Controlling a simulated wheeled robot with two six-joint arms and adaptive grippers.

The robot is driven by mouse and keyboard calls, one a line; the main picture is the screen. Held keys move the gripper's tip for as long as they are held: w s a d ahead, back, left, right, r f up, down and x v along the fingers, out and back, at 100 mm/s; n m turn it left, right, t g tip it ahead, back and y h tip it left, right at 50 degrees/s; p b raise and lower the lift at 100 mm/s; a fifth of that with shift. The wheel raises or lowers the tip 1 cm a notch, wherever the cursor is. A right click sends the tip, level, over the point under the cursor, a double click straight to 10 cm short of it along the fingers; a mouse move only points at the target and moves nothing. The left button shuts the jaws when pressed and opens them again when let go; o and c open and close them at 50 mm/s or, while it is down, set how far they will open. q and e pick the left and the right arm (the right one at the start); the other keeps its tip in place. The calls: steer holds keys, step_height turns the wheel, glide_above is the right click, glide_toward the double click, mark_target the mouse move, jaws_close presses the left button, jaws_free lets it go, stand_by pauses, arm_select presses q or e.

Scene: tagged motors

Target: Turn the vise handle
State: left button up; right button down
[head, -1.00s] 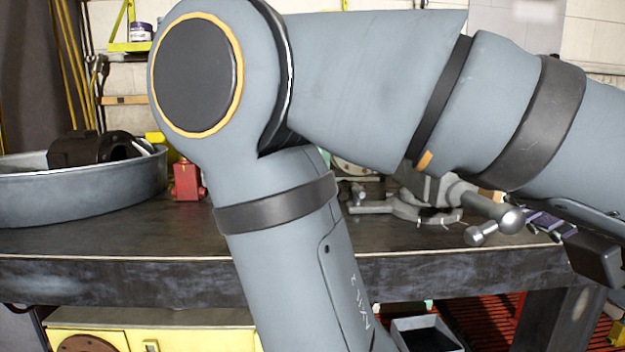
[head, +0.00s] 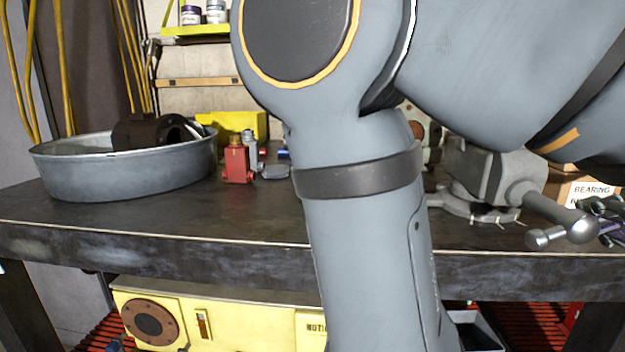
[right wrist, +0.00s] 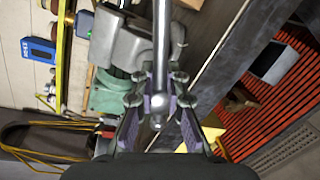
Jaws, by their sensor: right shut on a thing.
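The grey metal vise (head: 497,172) stands on the workbench, partly behind my arm. Its screw ends in a rounded knob, and the handle (head: 541,239), a steel bar with a ball end, crosses it. My right gripper (head: 607,218) is at the right edge of the head view, partly cut off, beside the handle. In the right wrist view, my right gripper (right wrist: 160,80) has its purple-padded fingers on both sides of the handle bar (right wrist: 161,40) and is shut on it. The bar's ball end (right wrist: 158,103) lies between the fingers. My left gripper is not in view.
A round metal basin (head: 75,178) with a dark part stands at the bench's left. A red bottle jack (head: 237,165) stands near it. A cardboard bearing box (head: 578,190) is behind the handle. The workbench (head: 150,222) has bare surface at its front left.

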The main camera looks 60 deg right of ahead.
steer(key=shift+f, duration=0.4)
steer(key=c, duration=1.7)
jaws_free()
steer(key=shift+s+a, duration=0.1)
steer(key=shift+a, duration=0.05)
steer(key=o, duration=0.3)
steer(key=shift+s+a+r, duration=0.15)
steer(key=shift+a+r, duration=0.05)
steer(key=shift+o, duration=0.2)
steer(key=shift+r, duration=0.15)
step_height(320, 180, up, 10)
steer(key=shift+d, duration=0.15)
